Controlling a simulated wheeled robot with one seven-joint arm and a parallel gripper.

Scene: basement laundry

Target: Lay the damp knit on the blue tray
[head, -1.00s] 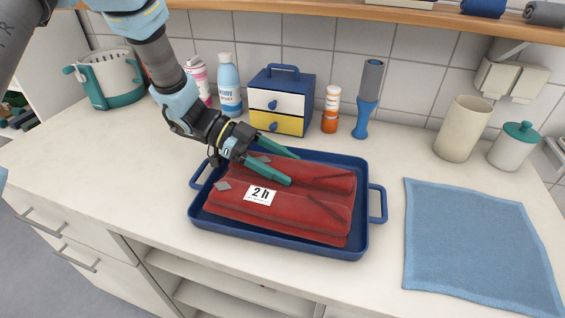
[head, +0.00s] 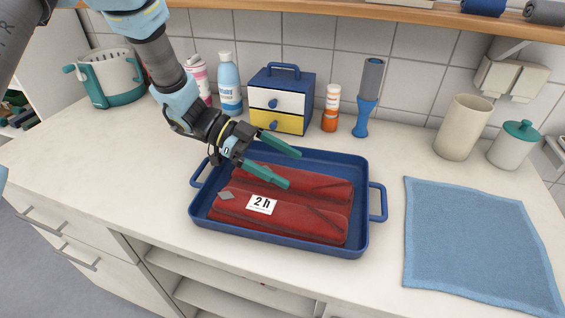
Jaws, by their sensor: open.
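The damp knit is a folded red garment (head: 320,222) with a white "2 h" label. It lies inside the blue tray (head: 377,203), flat on its floor and within the rim. My gripper (head: 293,169) is open, its two teal fingers spread over the back left part of the tray. The nearer finger is in front of the knit's back edge in the picture. I cannot tell whether it touches the cloth. Nothing shows between the fingers.
A blue cloth (head: 480,245) lies flat to the right of the tray. Behind stand a small drawer box (head: 280,102), an orange bottle (head: 331,108), a lint roller (head: 368,98), a blue bottle (head: 229,85) and a beige cup (head: 464,128).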

